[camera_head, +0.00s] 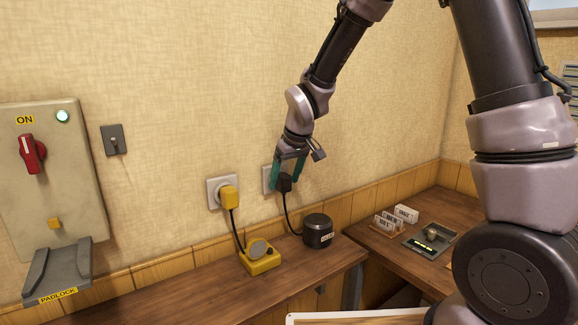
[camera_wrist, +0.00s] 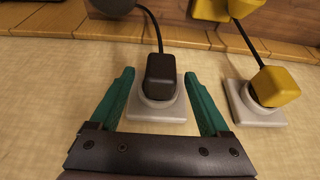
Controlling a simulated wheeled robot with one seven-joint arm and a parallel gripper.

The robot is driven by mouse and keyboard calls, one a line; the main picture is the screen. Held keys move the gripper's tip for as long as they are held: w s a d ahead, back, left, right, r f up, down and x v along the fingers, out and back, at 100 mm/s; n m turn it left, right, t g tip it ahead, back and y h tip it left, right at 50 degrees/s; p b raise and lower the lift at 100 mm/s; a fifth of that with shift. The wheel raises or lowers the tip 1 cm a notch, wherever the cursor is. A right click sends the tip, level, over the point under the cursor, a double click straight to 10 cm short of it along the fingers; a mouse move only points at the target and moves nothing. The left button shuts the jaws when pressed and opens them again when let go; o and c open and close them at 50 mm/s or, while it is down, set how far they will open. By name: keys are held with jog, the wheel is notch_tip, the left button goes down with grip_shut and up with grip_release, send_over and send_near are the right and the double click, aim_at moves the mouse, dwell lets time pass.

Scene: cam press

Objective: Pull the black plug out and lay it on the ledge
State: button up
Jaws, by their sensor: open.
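The black plug (camera_head: 284,183) sits in the right-hand wall socket (camera_head: 268,178). Its cord runs down to a black cylindrical device (camera_head: 318,231) on the wooden ledge (camera_head: 215,285). My gripper (camera_head: 288,172) is at the plug, with its green fingers apart on either side of it. In the wrist view the plug (camera_wrist: 160,72) stands between the two open fingers (camera_wrist: 160,90), with a visible gap on each side. The round socket face and its plate (camera_wrist: 160,108) show around the plug.
A yellow plug (camera_head: 229,198) sits in the socket to the left, its cord leading to a yellow device (camera_head: 260,257) on the ledge. A switch box with a red handle (camera_head: 32,153) and a small switch (camera_head: 115,140) are farther left. Ledge space left of the yellow device is clear.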

jog(key=shift+w+a+f, duration=0.15)
jog(key=shift+f, duration=0.35)
grip_shut()
dwell(0.3)
jog(key=shift+s+d, duration=0.6)
jog(key=shift+s, duration=0.25)
jog(key=shift+s+d, duration=0.55)
jog(key=shift+s, duration=0.25)
